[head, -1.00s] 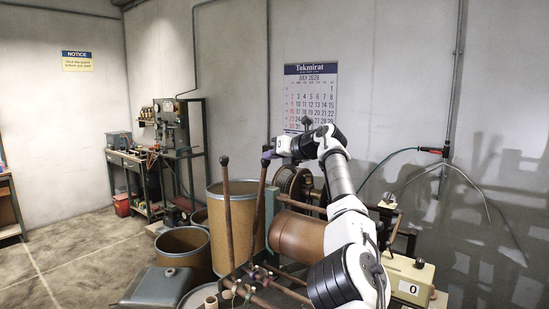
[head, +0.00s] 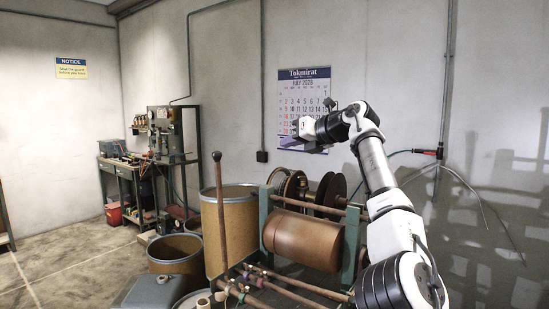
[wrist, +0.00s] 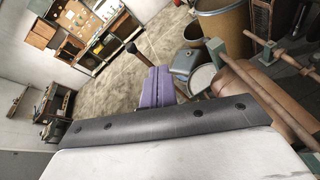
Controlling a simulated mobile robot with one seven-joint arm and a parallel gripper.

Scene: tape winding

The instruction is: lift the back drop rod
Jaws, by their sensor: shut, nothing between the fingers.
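One brown drop rod with a dark ball knob (head: 221,215) stands upright at the front left of the winding stand. A dark-knobbed rod (wrist: 136,54) also shows beyond my fingers in the wrist view. I cannot tell whether it is the same rod. No second upright rod shows in the head view, and I cannot single out the back drop rod among the low rods (head: 300,284). My gripper (head: 294,144) is raised in front of the calendar, above the reels and clear of the stand. Its purple fingers (wrist: 158,84) are shut and empty.
The stand has green posts (head: 350,245), a brown roller (head: 300,240) and a crossbar. Dark reels (head: 328,190) stand behind it. Fibre drums (head: 228,225) and a grey can stand left. The wall with the calendar (head: 304,105) is behind my gripper.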

